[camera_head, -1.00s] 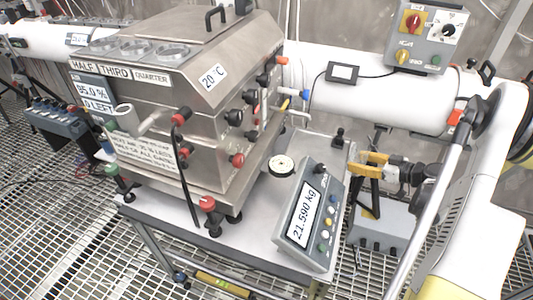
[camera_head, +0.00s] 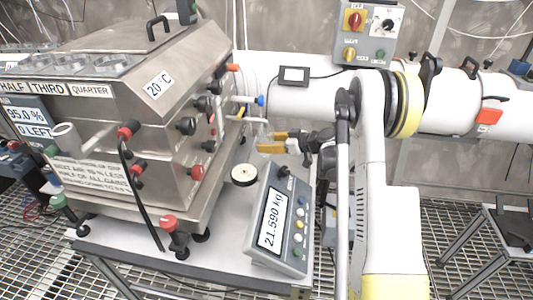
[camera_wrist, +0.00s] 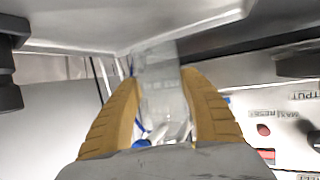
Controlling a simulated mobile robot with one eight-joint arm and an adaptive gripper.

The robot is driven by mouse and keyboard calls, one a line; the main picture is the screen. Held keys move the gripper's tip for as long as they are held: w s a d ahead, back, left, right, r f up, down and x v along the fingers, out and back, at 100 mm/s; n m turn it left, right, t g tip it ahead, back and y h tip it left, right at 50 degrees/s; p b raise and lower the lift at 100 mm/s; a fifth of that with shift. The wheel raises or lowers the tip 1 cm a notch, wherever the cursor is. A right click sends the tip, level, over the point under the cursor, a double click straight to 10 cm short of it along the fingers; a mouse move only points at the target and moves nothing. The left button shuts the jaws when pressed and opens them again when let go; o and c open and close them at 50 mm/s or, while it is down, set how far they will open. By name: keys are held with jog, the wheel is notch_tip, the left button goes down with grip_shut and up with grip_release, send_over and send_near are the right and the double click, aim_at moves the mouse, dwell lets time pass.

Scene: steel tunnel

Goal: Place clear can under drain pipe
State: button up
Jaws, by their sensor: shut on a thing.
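The clear can (camera_wrist: 163,85) is see-through and sits between the two yellow fingers of my gripper (camera_wrist: 160,110) in the wrist view. In the head view my gripper (camera_head: 266,143) is sideways behind the scale, close to the right side of the steel machine (camera_head: 150,95). It is shut on the can, which shows only faintly there (camera_head: 256,131). A thin pipe with a blue end (camera_head: 245,99) sticks out of the machine's side above the can. A thicker grey pipe (camera_head: 98,137) is on its front. I cannot tell which is the drain pipe.
A scale (camera_head: 279,220) reading 21.590 kg with a round pan (camera_head: 244,175) stands on the table. Red and black knobs (camera_head: 186,126) stick out of the machine. A white horizontal duct (camera_head: 300,95) and a control box (camera_head: 363,32) are behind. Grated floor is at right.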

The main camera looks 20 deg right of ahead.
jog(key=shift+f+b, duration=0.9)
jog(key=shift+f, duration=0.8)
jog(key=shift+f, duration=0.1)
jog(key=shift+f, duration=0.15)
jog(key=o, duration=1.2)
jog(key=shift+c, duration=0.2)
jog(key=shift+r, duration=0.2)
